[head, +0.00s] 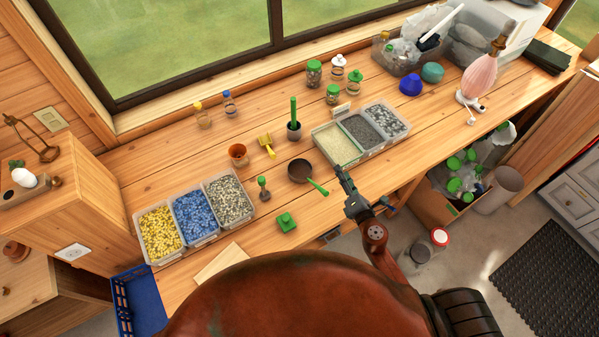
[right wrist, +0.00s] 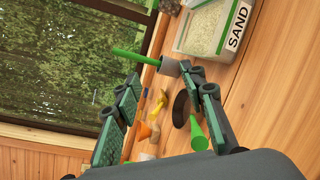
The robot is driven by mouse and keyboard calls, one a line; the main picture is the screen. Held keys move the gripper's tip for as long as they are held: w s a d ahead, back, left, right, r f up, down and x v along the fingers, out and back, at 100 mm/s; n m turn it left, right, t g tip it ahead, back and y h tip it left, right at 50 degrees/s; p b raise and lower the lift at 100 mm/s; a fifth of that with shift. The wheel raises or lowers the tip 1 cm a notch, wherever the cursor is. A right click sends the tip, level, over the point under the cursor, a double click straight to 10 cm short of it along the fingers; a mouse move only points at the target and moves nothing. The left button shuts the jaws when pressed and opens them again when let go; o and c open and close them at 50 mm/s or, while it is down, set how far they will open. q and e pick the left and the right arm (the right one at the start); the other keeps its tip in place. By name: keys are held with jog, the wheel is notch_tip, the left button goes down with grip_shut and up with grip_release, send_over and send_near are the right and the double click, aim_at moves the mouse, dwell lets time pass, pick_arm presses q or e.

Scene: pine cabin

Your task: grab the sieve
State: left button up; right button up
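The sieve (head: 299,170), a dark round pan with a green handle (head: 318,187), lies on the wooden workbench (head: 205,155). Its handle points to the lower right, toward my right gripper (head: 345,182). My right gripper is just to the right of the handle, above the bench's front part. In the right wrist view, the sieve (right wrist: 181,108) shows beyond the fingers, partly behind the right-hand finger. The fingers (right wrist: 164,80) are spread apart with nothing held between them. I cannot tell the sieve's mesh. My left gripper is not in view.
A clear bin of sand (head: 338,145) with gravel compartments stands right behind my gripper. Colored gravel bins (head: 192,216) are left.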

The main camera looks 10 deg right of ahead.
aim_at(312, 182)
jog(key=a+f+n+g+y, duration=0.1)
jog(key=a+f+n, duration=0.1)
jog(key=a+f+n+g+y, duration=0.1)
jog(key=a+f+n, duration=0.1)
jog(key=f+n, duration=0.1)
jog(key=s+a+f+n+g+y, duration=0.1)
jog(key=a+f+n, duration=0.1)
jog(key=a+f, duration=0.1)
jog(key=shift+a+f+n+y, duration=0.1)
jog(key=shift+f+n+y, duration=0.1)
jog(key=shift+n+y, duration=0.15)
jog(key=shift+w+a+f, duration=0.2)
jog(key=shift+w+f, duration=0.05)
jog(key=b+x, duration=0.1)
jog(key=x, duration=0.6)
jog(key=shift+d+f, duration=0.15)
jog(key=shift+f, duration=0.05)
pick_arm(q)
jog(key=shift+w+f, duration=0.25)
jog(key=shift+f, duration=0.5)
pick_arm(e)
jog(key=shift+c, duration=0.6)
grip_shut()
